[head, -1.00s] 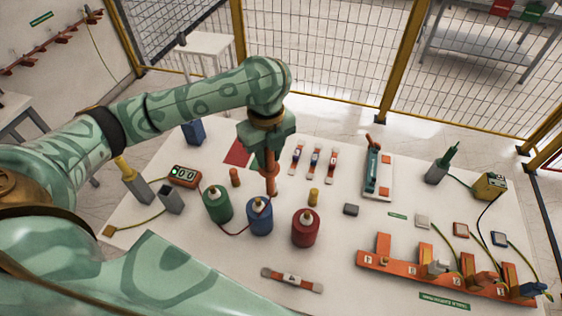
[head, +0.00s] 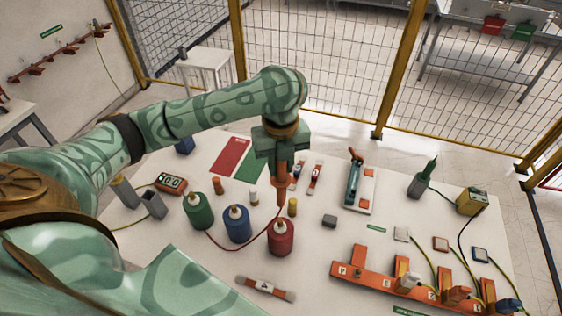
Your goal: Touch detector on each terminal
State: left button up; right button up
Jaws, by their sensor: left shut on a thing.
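Three terminals stand in a row on the white table: green (head: 197,212), blue (head: 237,224) and red (head: 281,239), each with a pale top. My left gripper (head: 281,158) is shut on an orange detector (head: 281,185), which points straight down. The detector's tip is at or just above the red terminal's top; I cannot tell whether it touches. A thin red wire (head: 222,248) runs along the table by the terminals. My right gripper is not in view.
Small orange (head: 218,186), white (head: 254,197) and yellow (head: 292,207) posts stand behind the terminals. A digital display box (head: 171,183) is at left. A lever unit (head: 355,185) and an orange rack (head: 385,279) are at right. A strap (head: 265,289) lies in front.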

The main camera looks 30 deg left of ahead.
aim_at(280, 177)
pick_arm(q)
jog(key=shift+r+p, duration=0.2)
jog(key=shift+p, duration=0.15)
notch_tip(280, 177, down, 3)
jog(key=shift+a+r+b, duration=0.1)
jog(key=shift+r+b, duration=0.05)
jog(key=shift+b, duration=0.35)
jog(key=shift+f, duration=1)
jog(key=shift+b, duration=0.3)
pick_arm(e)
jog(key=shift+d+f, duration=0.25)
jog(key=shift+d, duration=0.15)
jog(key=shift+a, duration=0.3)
pick_arm(q)
jog(key=shift+f, duration=0.25)
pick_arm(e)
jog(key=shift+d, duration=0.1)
